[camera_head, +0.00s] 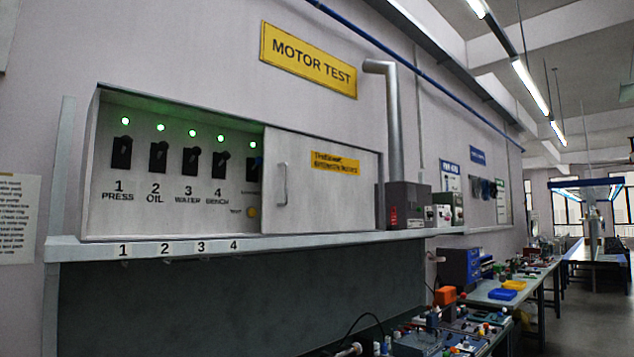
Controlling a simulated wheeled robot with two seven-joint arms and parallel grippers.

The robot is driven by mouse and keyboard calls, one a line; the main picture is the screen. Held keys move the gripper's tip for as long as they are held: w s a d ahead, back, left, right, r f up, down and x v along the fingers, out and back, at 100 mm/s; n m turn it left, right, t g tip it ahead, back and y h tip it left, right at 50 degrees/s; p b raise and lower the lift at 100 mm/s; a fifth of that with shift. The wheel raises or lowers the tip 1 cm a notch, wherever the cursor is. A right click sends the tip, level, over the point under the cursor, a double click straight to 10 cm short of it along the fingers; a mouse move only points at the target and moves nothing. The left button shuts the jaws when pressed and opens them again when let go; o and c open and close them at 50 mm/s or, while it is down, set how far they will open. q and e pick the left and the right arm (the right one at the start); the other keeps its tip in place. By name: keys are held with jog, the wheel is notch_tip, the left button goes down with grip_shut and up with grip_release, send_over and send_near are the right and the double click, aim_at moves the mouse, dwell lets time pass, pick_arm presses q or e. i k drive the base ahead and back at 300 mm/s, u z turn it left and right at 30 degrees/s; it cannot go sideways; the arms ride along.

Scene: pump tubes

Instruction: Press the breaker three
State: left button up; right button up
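A grey wall cabinet has its left half open and shows a row of black breaker switches, each with a lit green lamp above it. Breaker three (191,161) is labelled "3 WATER" and its lamp (192,130) is green. Breaker one (121,153), "PRESS", and breaker two (158,157), "OIL", are to its left. Breaker four (222,165), "BENCH", is to its right. A further breaker (254,168) is partly hidden by the sliding door (325,195). Neither of my grippers is in view.
A shelf (300,241) with numbered tags runs below the cabinet. A small yellow button (251,212) is beside the door edge. A grey box (405,204) with a pipe stands right of the cabinet. Workbenches with parts (450,335) fill the lower right.

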aim_at(196, 151)
jog(key=z, duration=0.6)
jog(key=k, duration=0.65)
jog(key=z, duration=0.5)
jog(key=i, duration=0.75)
jog(key=u, duration=0.95)
jog(key=i, duration=1.15)
jog(key=u, duration=1.3)
jog(key=i, duration=0.2)
jog(key=u, duration=0.35)
